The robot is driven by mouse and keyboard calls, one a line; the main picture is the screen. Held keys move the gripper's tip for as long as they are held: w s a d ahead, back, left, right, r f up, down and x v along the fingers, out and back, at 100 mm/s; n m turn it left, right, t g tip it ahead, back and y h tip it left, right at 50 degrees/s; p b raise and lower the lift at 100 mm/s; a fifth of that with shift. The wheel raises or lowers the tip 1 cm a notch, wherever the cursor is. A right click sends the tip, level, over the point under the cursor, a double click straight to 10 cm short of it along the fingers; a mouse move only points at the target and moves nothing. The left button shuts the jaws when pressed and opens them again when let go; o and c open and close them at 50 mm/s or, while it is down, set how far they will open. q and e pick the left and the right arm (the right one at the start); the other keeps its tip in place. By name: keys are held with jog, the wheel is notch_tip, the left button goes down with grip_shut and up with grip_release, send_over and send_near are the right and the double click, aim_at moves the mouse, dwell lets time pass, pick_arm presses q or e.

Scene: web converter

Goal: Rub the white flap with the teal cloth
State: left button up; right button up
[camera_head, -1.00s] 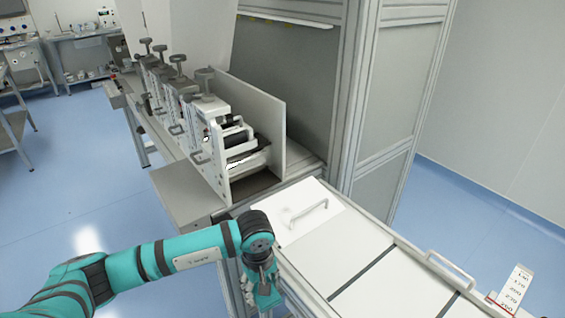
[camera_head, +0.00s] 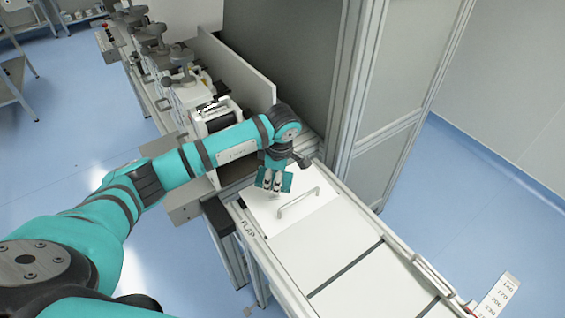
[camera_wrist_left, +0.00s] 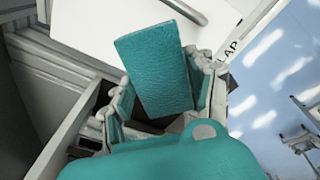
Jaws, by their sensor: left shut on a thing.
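My left gripper (camera_head: 272,188) is above the flap's upper left corner, left of the handle. It is shut on the teal cloth (camera_head: 286,182). In the left wrist view the cloth (camera_wrist_left: 155,65) is a flat teal rectangle between the fingers (camera_wrist_left: 165,105), and part of the white flap (camera_wrist_left: 222,18) shows behind it. Whether the cloth touches the flap cannot be told. My right gripper is not in view.
A grey cabinet frame (camera_head: 345,110) stands right behind the flap. A machine row with several knobs (camera_head: 180,80) runs to the upper left. A second handle (camera_head: 433,275) is on the conveyor's right edge. Blue floor lies on both sides.

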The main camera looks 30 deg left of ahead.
aim_at(271, 196)
pick_arm(q)
jog(key=shift+s, duration=0.25)
jog(key=shift+s+a+f+b, duration=0.15)
jog(key=shift+s+f+b, duration=0.2)
jog(key=shift+f+b, duration=0.35)
jog(key=f, duration=0.1)
jog(key=f+b, duration=0.2)
jog(key=shift+w+a+f, duration=0.25)
jog(key=shift+w+f, duration=0.05)
jog(key=shift+w, duration=0.05)
jog(key=shift+f, duration=0.25)
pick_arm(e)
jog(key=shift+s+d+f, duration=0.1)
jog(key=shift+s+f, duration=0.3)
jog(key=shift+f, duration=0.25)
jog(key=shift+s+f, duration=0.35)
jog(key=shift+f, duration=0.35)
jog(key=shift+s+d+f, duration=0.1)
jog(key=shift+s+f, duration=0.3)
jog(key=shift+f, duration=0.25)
pick_arm(q)
jog(key=shift+w+a+f+b, duration=0.1)
jog(key=shift+a+f+b, duration=0.1)
jog(key=shift+f+b, duration=1)
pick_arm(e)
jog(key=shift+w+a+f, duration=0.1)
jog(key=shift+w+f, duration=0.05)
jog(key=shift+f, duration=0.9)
pick_arm(q)
jog(key=shift+r, duration=0.2)
